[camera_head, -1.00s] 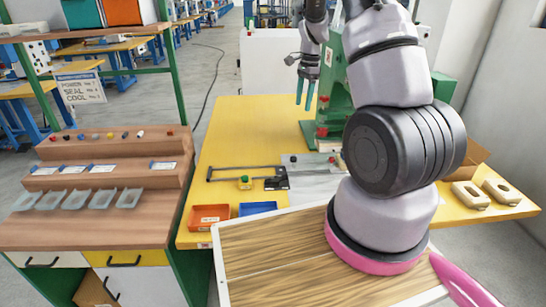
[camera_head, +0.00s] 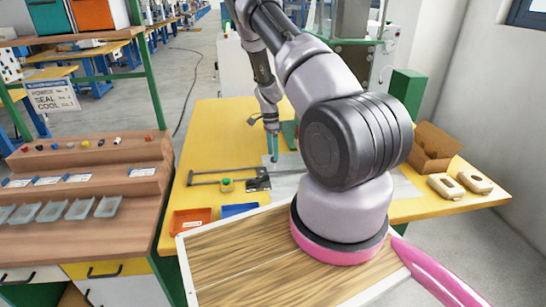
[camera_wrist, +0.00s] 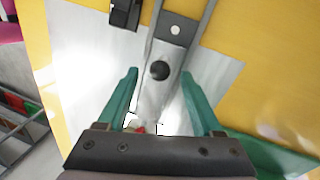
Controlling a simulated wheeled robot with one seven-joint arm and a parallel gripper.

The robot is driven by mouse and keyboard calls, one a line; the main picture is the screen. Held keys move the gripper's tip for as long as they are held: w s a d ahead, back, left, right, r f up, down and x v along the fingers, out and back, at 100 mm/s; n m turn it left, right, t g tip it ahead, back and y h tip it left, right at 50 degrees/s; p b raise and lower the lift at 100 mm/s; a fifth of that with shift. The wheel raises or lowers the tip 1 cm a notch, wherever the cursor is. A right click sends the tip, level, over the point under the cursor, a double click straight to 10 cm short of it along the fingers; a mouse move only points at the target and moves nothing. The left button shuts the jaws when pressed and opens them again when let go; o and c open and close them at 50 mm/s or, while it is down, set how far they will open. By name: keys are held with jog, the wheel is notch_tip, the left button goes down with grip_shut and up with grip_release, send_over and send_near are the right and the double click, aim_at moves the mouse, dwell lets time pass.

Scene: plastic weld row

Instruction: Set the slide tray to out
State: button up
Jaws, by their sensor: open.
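The slide tray (camera_wrist: 152,98) appears in the wrist view as a narrow grey metal strip between two rails, with a round black knob (camera_wrist: 160,70) on it. A dark block with a pale round spot (camera_wrist: 175,30) lies at its upper end. My gripper (camera_wrist: 160,76) is open and empty, its two teal fingers on either side of the knob in this view. I cannot tell the height of the fingertips above it. In the head view my gripper (camera_head: 272,153) points down over the grey plate on the yellow bench, and my arm hides much of the slide.
An orange bin (camera_head: 190,221) and a blue bin (camera_head: 239,210) sit at the bench's front edge. A cardboard box (camera_head: 432,148) and two beige parts (camera_head: 446,186) lie at right.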

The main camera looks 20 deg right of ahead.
jog(key=shift+s+f, duration=0.2)
jog(key=shift+f, duration=0.9)
grip_shut()
dwell(0.7)
